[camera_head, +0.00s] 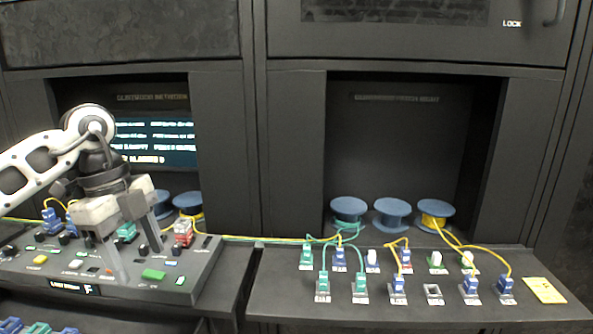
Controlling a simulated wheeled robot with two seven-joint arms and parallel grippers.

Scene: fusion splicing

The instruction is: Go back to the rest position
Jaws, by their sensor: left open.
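My left gripper (137,249) comes in from the left and points down over the control panel (205,262). Its two fingers are apart with nothing visible between them. The fingertips are close above the panel, among its coloured buttons; I cannot tell whether they touch it. A green button (153,274) lies just right of the nearer finger. A red connector (183,233) stands to the right of the gripper, apart from it. Part of the panel is hidden behind the gripper. My right gripper is not in view.
The right shelf (400,314) holds several blue and green connectors with yellow and green cables, an empty socket (433,293) and a yellow note (544,290). Blue spools (392,212) stand in the recess behind. A screen (165,143) is behind my left arm. Cables run between panel and shelf.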

